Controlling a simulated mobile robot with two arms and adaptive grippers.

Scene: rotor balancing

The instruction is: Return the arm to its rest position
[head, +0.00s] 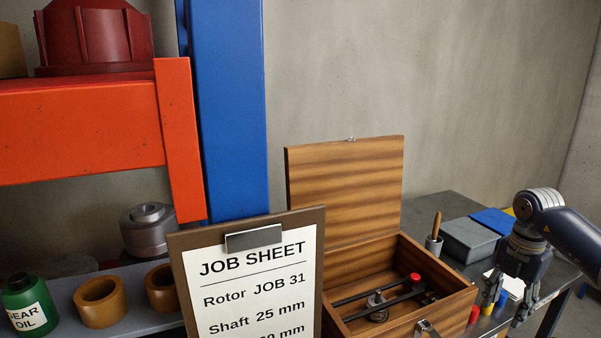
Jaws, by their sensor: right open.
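My right gripper (508,299) is at the right of the head view, pointing down over the dark bench (447,207). Its fingers are apart and I see nothing held between them. The arm comes in from the right edge. The gripper is to the right of the open wooden box (345,190), beside small coloured pieces, among them a red one (474,314). My left gripper is not in view.
The box holds dark rods (378,294) and a red knob (415,278). A job sheet clipboard (250,272) stands in front. A cup with a wooden handle (434,240) and a grey case (468,239) are behind the gripper. A blue post (226,110) and orange beam (80,130) fill the left.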

